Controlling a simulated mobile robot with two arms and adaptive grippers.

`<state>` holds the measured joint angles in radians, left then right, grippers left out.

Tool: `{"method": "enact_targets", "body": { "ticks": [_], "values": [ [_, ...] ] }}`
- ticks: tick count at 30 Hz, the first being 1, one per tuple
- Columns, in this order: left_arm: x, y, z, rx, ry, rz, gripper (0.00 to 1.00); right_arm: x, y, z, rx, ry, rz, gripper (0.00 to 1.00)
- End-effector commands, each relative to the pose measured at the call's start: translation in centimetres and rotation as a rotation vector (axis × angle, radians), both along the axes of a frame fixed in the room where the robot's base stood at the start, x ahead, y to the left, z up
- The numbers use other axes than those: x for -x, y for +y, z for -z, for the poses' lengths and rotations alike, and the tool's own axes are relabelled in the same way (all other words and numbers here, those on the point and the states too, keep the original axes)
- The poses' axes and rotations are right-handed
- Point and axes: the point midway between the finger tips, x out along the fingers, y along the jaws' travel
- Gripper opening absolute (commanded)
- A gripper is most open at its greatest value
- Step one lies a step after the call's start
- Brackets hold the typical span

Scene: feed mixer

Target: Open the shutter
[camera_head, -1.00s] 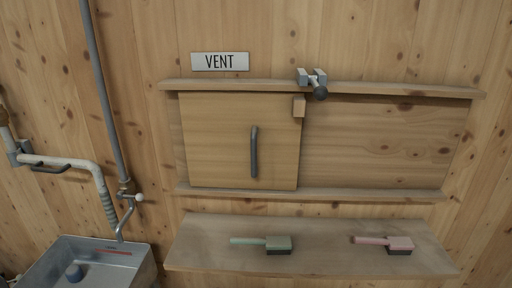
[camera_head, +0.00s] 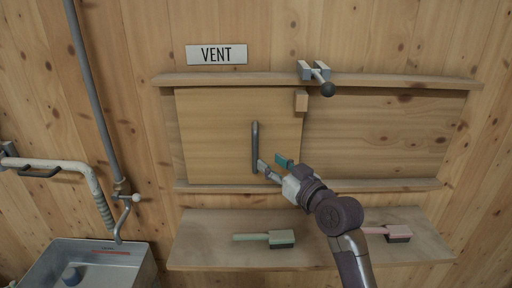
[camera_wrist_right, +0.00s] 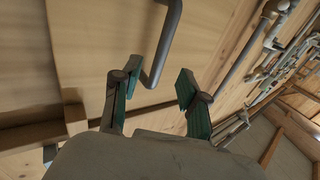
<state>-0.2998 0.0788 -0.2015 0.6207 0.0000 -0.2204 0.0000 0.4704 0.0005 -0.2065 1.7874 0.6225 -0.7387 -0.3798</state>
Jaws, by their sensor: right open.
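The shutter is a flat light-wood panel (camera_head: 215,135) in the left part of a wooden frame under the VENT sign. A dark grey vertical bar handle (camera_head: 255,147) stands on it. My right gripper (camera_head: 273,163) is open and empty, just right of the handle's lower end. In the right wrist view, the handle (camera_wrist_right: 166,45) appears between the open fingers (camera_wrist_right: 156,97), beyond their tips; I cannot tell whether they touch. A latch with a dark ball knob (camera_head: 327,89) sits on the upper rail (camera_head: 400,83), near a small wooden block (camera_head: 301,101) on the panel's right edge.
The frame's right part (camera_head: 390,135) has no handle. A shelf (camera_head: 210,250) below holds a green brush (camera_head: 281,238) and a pink brush (camera_head: 398,232), partly behind my right arm. Pipes (camera_head: 95,100) and a metal basin (camera_head: 140,265) are at the left.

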Motion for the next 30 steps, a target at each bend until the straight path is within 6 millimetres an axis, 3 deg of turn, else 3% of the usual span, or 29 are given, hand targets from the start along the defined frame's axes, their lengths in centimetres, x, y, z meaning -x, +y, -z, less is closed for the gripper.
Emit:
{"method": "enact_targets", "body": {
  "ticks": [3,10,24,25,30],
  "values": [
    [0.0,0.0,-1.2,-0.001,-0.001,-0.001,0.57,-2.3,1.6,-0.4,-0.001,0.003,-0.002,0.43],
    [-0.1,0.1,-2.1,-0.001,-0.001,-0.003,0.57,-5.4,3.6,-0.2,0.000,0.001,0.000,0.43],
    [0.0,0.1,-2.3,-0.002,-0.001,-0.002,0.57,-6.6,4.4,0.0,0.001,-0.001,0.000,0.43],
    [0.0,0.1,-2.3,-0.002,-0.001,-0.002,0.57,-6.5,4.4,0.0,0.001,-0.001,0.000,0.42],
    [0.0,0.1,-2.3,-0.002,0.000,-0.002,0.57,-6.5,4.4,0.0,0.001,0.001,0.000,0.13]
  ]
}}
